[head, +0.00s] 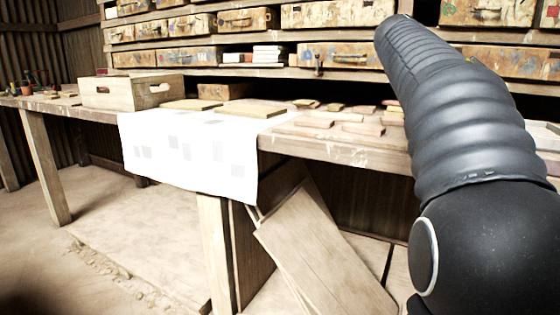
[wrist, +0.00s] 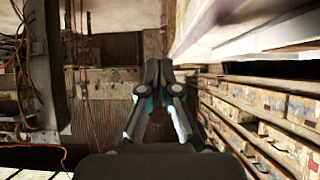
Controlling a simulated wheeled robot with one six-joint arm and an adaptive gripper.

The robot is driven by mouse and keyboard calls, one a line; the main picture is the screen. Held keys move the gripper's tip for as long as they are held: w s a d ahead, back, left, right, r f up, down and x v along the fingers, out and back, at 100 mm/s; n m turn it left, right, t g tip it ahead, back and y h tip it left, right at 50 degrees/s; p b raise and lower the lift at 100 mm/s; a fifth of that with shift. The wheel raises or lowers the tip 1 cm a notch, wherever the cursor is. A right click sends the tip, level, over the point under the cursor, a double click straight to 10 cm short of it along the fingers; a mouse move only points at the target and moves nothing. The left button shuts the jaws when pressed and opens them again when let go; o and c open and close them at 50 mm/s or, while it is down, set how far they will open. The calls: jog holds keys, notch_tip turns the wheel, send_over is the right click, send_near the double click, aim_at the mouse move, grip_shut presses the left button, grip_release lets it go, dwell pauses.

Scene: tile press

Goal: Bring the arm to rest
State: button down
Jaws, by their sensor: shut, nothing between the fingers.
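My arm rises across the right side of the head view, in front of the bench and shelves. My gripper (wrist: 153,68) shows in the wrist view, with its fingertips together and nothing between them. It hangs in free air, apart from the shelves and the wall. The head view does not show the gripper.
A wooden bench (head: 345,152) runs across the head view, with a white cloth (head: 190,160) over its edge. A wooden crate (head: 110,97) and several flat boards lie on it. Boards (head: 325,255) lean underneath. Shelves of painted cases (wrist: 270,130) line the right in the wrist view.

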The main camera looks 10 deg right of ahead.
jog(key=s+a+f+n+t+y+p, duration=0.2)
jog(key=a+f+n+t, duration=0.4)
jog(key=a+f+n, duration=0.7)
jog(key=s+a+f+n+t+y+p, duration=0.2)
jog(key=a+f+n+t+y+p, duration=0.2)
jog(key=a+f+n, duration=0.9)
jog(key=a+f+t+y, duration=0.1)
jog(key=a+t+y, duration=0.1)
jog(key=a, duration=0.2)
jog(key=shift+t, duration=0.4)
